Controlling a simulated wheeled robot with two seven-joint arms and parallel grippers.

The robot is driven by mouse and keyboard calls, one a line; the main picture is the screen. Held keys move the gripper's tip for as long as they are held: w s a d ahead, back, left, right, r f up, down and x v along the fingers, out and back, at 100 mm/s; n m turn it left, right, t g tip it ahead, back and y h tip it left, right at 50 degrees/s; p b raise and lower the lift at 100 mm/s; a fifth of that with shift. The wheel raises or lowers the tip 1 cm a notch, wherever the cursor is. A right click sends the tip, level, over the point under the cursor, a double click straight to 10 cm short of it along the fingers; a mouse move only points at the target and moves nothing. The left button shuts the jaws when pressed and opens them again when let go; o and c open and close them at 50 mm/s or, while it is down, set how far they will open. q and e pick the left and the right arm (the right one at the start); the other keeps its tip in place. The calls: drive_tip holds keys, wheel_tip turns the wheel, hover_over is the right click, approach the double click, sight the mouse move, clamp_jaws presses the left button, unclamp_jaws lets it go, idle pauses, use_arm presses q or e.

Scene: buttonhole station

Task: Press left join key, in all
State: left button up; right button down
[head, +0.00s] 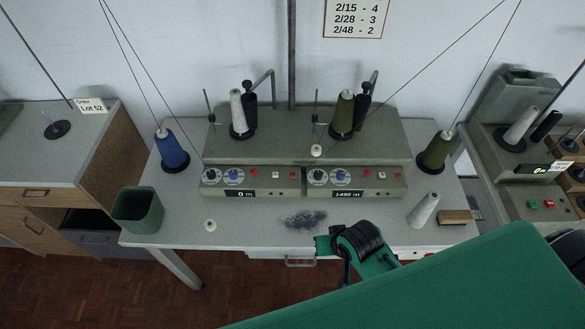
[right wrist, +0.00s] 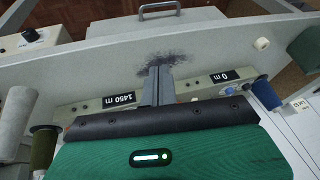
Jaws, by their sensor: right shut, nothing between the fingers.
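The winding machine (head: 300,140) stands on the grey table. Its left panel has dials, a "0 m" display (head: 240,193), a red key (head: 253,172), a white key (head: 276,175) and another red key (head: 291,178). I cannot read which one is the join key. The right panel shows "1450 m" (head: 347,193). Both displays also show in the right wrist view, the "0 m" one (right wrist: 226,76) at right. My right gripper (head: 346,278) is shut and empty, in front of the right panel and apart from the keys. Its fingers (right wrist: 157,80) show in the wrist view. My left gripper is out of view.
Grey lint (head: 305,219) lies on the table before the machine. A green bin (head: 138,210) and a blue cone (head: 170,149) stand at left. An olive cone (head: 435,152), a grey cone (head: 423,210) and a brush (head: 455,217) are at right. Threads run upward.

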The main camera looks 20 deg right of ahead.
drive_tip(key=w+a+r+m+t+y, duration=0.1)
drive_tip(key=w+a+r+m, duration=0.1)
drive_tip(key=w+m, duration=0.35)
drive_tip(key=m+t+y, duration=0.1)
drive_tip(key=m+t, duration=0.2)
drive_tip(key=m, duration=1.2)
hover_over(295, 176)
drive_tip(key=shift+r+p, duration=0.4)
drive_tip(key=shift+p, duration=0.05)
drive_tip(key=shift+f+n, duration=0.1)
drive_tip(key=shift+n, duration=0.15)
wheel_tip(295, 176, down, 6)
drive_tip(key=b, duration=0.7)
drive_tip(key=shift+f, duration=0.15)
drive_tip(key=shift+f+b, duration=0.3)
drive_tip(key=shift+f, duration=0.85)
